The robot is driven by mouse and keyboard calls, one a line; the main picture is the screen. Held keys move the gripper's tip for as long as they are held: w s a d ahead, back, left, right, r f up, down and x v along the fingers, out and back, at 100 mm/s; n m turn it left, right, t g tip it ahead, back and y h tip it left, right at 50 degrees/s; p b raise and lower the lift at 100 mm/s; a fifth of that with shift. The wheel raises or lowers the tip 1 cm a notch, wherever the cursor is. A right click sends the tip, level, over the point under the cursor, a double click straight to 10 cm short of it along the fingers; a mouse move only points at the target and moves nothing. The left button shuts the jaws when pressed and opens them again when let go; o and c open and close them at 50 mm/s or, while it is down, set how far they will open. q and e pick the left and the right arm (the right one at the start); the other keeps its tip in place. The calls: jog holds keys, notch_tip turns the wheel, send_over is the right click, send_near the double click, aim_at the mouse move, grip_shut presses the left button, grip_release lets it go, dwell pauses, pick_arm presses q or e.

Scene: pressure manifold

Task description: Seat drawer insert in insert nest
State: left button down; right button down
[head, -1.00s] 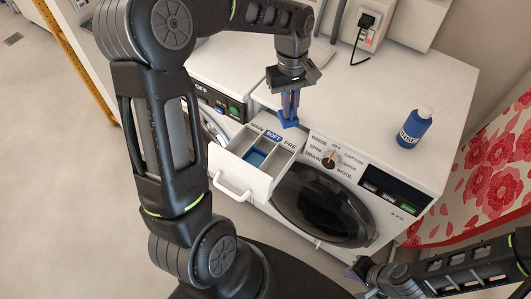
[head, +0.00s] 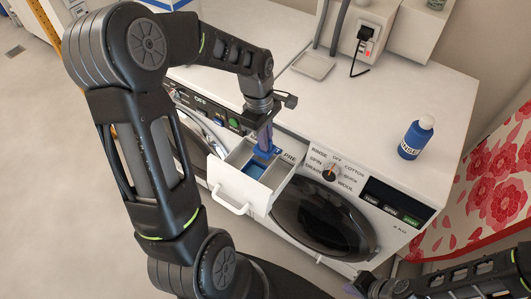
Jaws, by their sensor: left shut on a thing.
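The blue drawer insert (head: 263,153) hangs below my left gripper (head: 265,138), which is shut on it. It is over the open white drawer (head: 232,181), near the back of the middle compartment. Whether it touches the drawer is hard to tell. A blue patch, apparently the insert nest (head: 255,170), shows in the middle compartment, just in front of and below the insert. The gripper and insert hide part of the drawer's back and its labels. My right gripper (head: 362,284) is at the bottom edge, dark and partly cut off, away from the drawer.
The drawer's white handle (head: 230,203) sticks out in front. A washer with a dial (head: 330,172) and round door (head: 322,216) is to the right. A blue rinse bottle (head: 416,138) stands on the white top, which is mostly clear. A shallow tray (head: 313,66) lies behind.

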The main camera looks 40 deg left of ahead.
pick_arm(q)
jog(key=shift+f, duration=0.95)
jog(key=shift+f, duration=1.9)
jog(key=shift+f, duration=0.2)
jog(key=c, duration=1.8)
grip_release()
jog(key=shift+r, duration=0.15)
jog(key=r, duration=0.4)
jog(key=a+r, duration=0.1)
jog(key=r, duration=0.7)
jog(key=shift+a, duration=0.25)
